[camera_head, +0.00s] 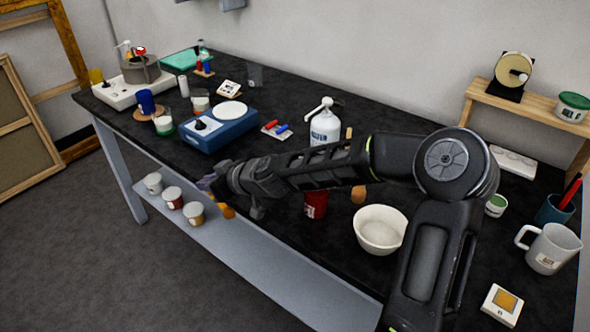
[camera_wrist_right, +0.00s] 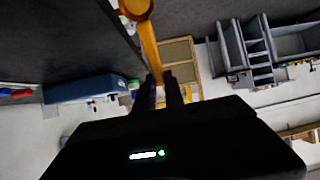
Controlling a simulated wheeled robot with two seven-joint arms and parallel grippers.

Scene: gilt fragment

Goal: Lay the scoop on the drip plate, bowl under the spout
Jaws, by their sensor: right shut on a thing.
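My right gripper (camera_head: 207,184) is shut on the orange scoop (camera_head: 227,211), out past the table's front edge at the left-centre. In the right wrist view, the scoop's handle (camera_wrist_right: 149,48) runs up from between the fingers (camera_wrist_right: 167,92) to its round bowl (camera_wrist_right: 136,8) at the top edge. A white pump bottle (camera_head: 325,128) stands behind my right arm, its spout (camera_head: 310,110) pointing left. I cannot make out a drip plate for certain; my arm hides part of the table before the bottle. My left gripper is not in view.
A blue device (camera_head: 218,128) with a white disc, and a small card (camera_head: 275,130) with red and blue pieces, stand left of the bottle. A white bowl (camera_head: 380,229) and red can (camera_head: 316,205) are near my arm. Several cups line the lower shelf (camera_head: 240,245).

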